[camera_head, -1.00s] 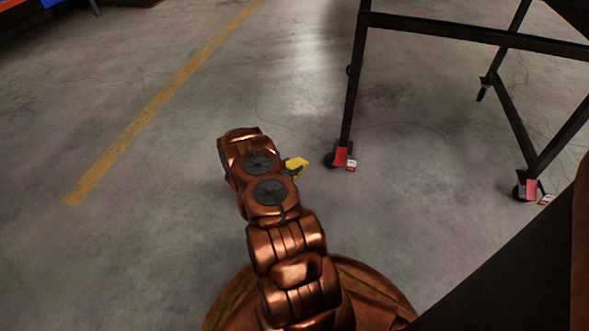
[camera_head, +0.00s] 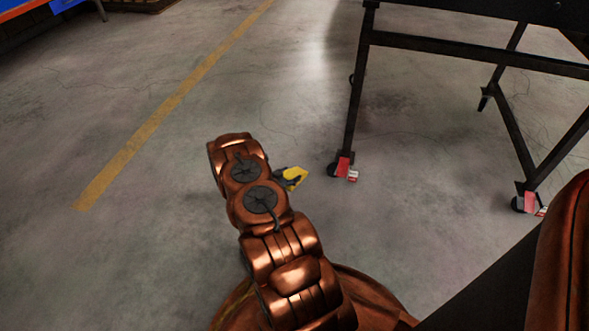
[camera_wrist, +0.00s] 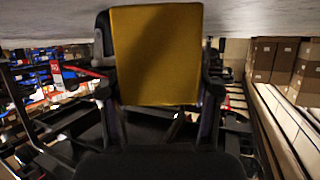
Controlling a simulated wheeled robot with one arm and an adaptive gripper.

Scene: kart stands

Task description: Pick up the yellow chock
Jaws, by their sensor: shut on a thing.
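The yellow chock (camera_head: 296,177) shows beside the end of my copper arm in the head view. In the wrist view the chock (camera_wrist: 156,54) is a broad yellow block filling the upper middle, with a dark finger on each side of it. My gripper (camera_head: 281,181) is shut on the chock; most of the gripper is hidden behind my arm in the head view. In the wrist view the gripper (camera_wrist: 160,98) shows its two fingers along the chock's sides. The chock's height above the floor is hard to tell.
A black-framed kart stand (camera_head: 357,100) on casters is at the right. Red chocks sit at its wheels, one at the near left caster (camera_head: 344,167) and one at the right caster (camera_head: 529,203). A yellow floor line (camera_head: 165,115) runs at the left. The left floor is clear.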

